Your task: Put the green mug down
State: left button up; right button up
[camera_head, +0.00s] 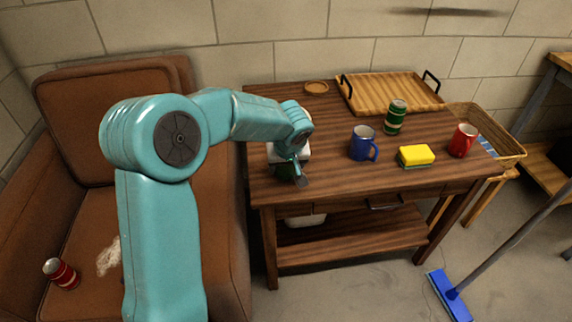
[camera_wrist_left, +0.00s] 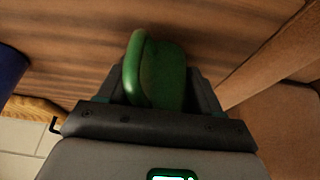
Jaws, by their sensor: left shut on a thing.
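The green mug (camera_wrist_left: 168,75) is between the fingers of my left gripper (camera_wrist_left: 165,92) in the left wrist view, with the wooden table top behind it. In the head view my left gripper (camera_head: 298,176) is over the left front part of the wooden table (camera_head: 340,182). There the mug (camera_head: 283,170) shows only as a dark green patch, mostly hidden by the gripper. My left gripper is shut on the mug. I cannot tell whether the mug touches the table top. My right gripper is not in view.
A wooden tray (camera_head: 385,93) and a coaster (camera_head: 317,87) lie at the back. A brown armchair (camera_head: 215,215) stands left.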

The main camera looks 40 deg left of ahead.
pick_arm(q)
jog(key=shift+f, duration=0.15)
jog(key=o, duration=1.2)
jog(key=shift+r, duration=0.3)
jog(key=p+v, duration=0.2)
jog(key=v, duration=0.9)
jog(key=shift+s+d+r+p, duration=0.1)
jog(key=shift+s+r+p, duration=0.05)
jog(key=shift+r+p, duration=0.25)
jog(key=shift+s+d+f, duration=0.1)
